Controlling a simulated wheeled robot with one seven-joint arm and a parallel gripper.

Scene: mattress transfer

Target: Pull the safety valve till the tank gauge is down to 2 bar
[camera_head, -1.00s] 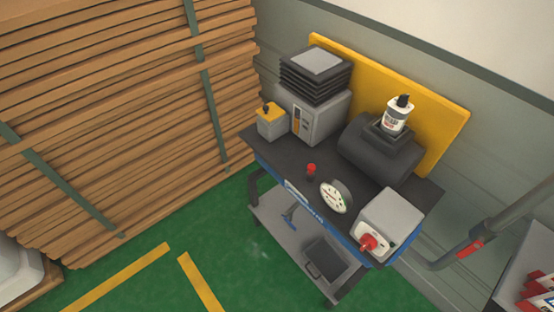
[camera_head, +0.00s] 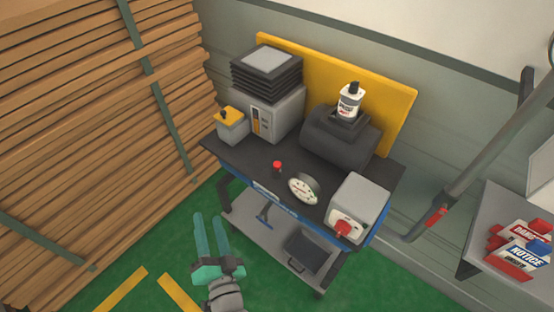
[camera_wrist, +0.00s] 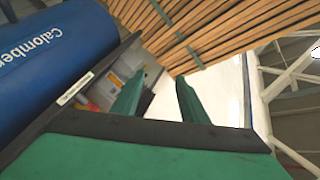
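A round white gauge (camera_head: 304,189) stands on the dark top of the workbench (camera_head: 240,163); its needle is too small to read. A small red-topped fitting (camera_head: 277,166), perhaps the safety valve, stands just left of the gauge. A dark grey cylindrical tank (camera_head: 338,138) lies behind them. My gripper (camera_head: 210,235) is in front of the bench's left part, below the top in the picture and apart from the valve. Its two green fingers are spread and empty. In the wrist view the fingers (camera_wrist: 158,95) are also apart with nothing between them.
A grey box with a red knob (camera_head: 361,202) is at the bench's right end. A bottle (camera_head: 351,101) stands on the tank. A grey machine (camera_head: 272,115) and a yellow-topped box (camera_head: 231,123) stand at left. Stacked planks (camera_head: 90,120) rise at left. Red lockout items (camera_head: 515,250) lie at right.

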